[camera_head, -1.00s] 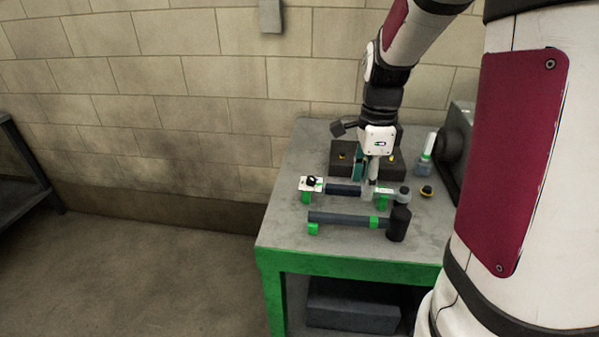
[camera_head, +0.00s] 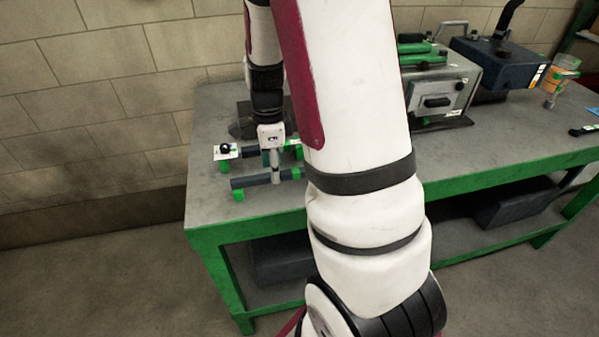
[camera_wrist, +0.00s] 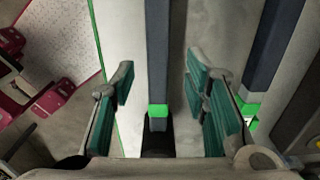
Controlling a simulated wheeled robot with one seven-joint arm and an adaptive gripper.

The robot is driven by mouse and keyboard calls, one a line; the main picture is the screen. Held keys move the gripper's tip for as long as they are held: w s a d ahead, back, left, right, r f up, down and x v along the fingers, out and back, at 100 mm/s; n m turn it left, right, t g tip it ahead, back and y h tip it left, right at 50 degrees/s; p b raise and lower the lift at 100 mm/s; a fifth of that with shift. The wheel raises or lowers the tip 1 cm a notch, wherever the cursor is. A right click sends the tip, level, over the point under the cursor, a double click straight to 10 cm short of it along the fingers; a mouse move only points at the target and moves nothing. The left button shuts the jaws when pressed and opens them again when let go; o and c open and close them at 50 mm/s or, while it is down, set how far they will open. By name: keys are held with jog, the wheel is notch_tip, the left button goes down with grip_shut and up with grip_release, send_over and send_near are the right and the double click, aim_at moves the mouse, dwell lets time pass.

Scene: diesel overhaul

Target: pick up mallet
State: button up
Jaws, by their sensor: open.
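The mallet's dark blue-grey handle (camera_head: 250,182) lies level on the bench, with a small green support under its left end. My arm hides the mallet's head in the head view. In the wrist view, the handle (camera_wrist: 158,50) runs down the middle, with a green band and the dark head (camera_wrist: 158,146) below it, partly cut off by my gripper's body. My gripper (camera_wrist: 162,92) is open, its teal-padded fingers on either side of the handle with gaps to both. In the head view, my gripper (camera_head: 275,176) points down over the handle.
A second dark-handled tool (camera_wrist: 272,50) lies parallel, close to my right finger. A white block with a black knob (camera_head: 226,151) sits at its left end. A grey machine (camera_head: 440,88) and a blue box (camera_head: 497,65) stand farther right on the green-edged bench (camera_head: 205,215).

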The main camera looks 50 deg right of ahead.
jog(key=shift+s+f, duration=0.1)
jog(key=shift+f, duration=1.85)
grip_shut()
